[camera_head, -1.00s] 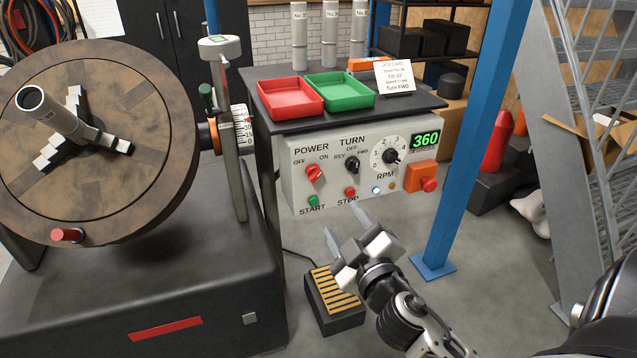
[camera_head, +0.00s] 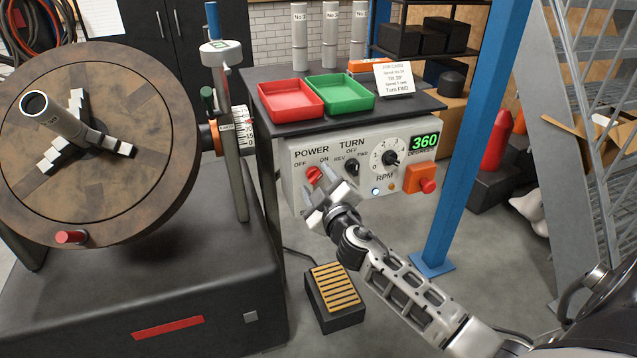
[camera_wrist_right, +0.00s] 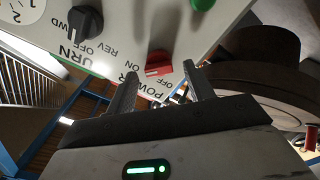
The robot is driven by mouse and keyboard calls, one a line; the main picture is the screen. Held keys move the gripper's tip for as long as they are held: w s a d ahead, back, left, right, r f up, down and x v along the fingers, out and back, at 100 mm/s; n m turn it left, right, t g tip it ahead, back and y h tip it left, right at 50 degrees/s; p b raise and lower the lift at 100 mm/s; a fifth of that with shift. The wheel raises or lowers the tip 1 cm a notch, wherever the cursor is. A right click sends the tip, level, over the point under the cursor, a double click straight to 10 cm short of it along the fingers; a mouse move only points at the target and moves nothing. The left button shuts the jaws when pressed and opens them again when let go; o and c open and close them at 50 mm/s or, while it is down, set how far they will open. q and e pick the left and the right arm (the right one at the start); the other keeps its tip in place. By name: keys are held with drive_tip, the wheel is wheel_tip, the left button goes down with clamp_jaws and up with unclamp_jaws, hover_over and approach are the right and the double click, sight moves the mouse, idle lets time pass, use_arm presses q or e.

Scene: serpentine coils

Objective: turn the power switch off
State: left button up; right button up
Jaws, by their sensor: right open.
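The power switch is a red knob (camera_head: 313,174) under the POWER label on the front of the grey control box (camera_head: 292,200), between the OFF and ON marks. Which mark it points to is too small to tell. My right gripper (camera_head: 318,178) is open in front of the box, just at the knob. In the right wrist view, which sees the panel upside down, the red knob (camera_wrist_right: 158,64) shows between the two fingertips (camera_wrist_right: 159,72). I cannot tell whether the fingers touch it. The START and STOP buttons are hidden behind my gripper in the head view. My left gripper is out of view.
The turn knob (camera_head: 352,167), RPM dial (camera_head: 390,158) and red stop button (camera_head: 428,186) lie to the right on the panel. Red (camera_head: 290,99) and green (camera_head: 340,92) trays stand above. A large wheel (camera_head: 150,120) is left, a blue post (camera_head: 470,130) right.

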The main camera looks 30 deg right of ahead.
drive_tip(key=c, duration=1)
drive_tip(key=n, duration=0.4)
drive_tip(key=shift+f+n, duration=0.1)
drive_tip(key=shift+n, duration=0.2)
drive_tip(key=n, duration=0.4)
drive_tip(key=shift+a+n, duration=0.1)
drive_tip(key=shift+n, duration=0.2)
drive_tip(key=n+p, duration=0.1)
drive_tip(key=n, duration=0.3)
drive_tip(key=shift+f+n, duration=0.15)
drive_tip(key=shift+n, duration=0.15)
drive_tip(key=shift+f+n+p, duration=0.1)
drive_tip(key=shift+n+p, duration=0.35)
drive_tip(key=shift+n, duration=1.75)
